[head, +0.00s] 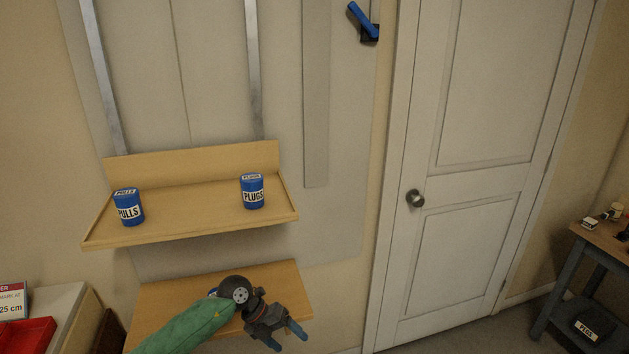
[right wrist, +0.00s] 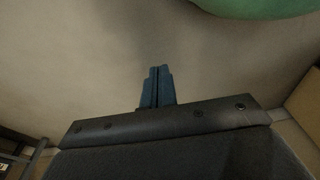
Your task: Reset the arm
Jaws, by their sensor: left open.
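My left arm, in a green sleeve, comes in at the bottom of the head view. Its left gripper (head: 291,342) has its two blue fingers spread apart and nothing between them. It is in front of the right end of the lower wooden shelf (head: 165,312). My right gripper (right wrist: 157,72) shows in the right wrist view with its blue fingers together and nothing visible held. The right gripper does not show in the head view.
The upper shelf (head: 190,226) holds a blue PULLS can (head: 129,207) and a blue PLUGS can (head: 252,191). A blue object (head: 213,292) is mostly hidden behind my left arm. A closed door (head: 460,200) stands right; a red tray (head: 35,337) is lower left.

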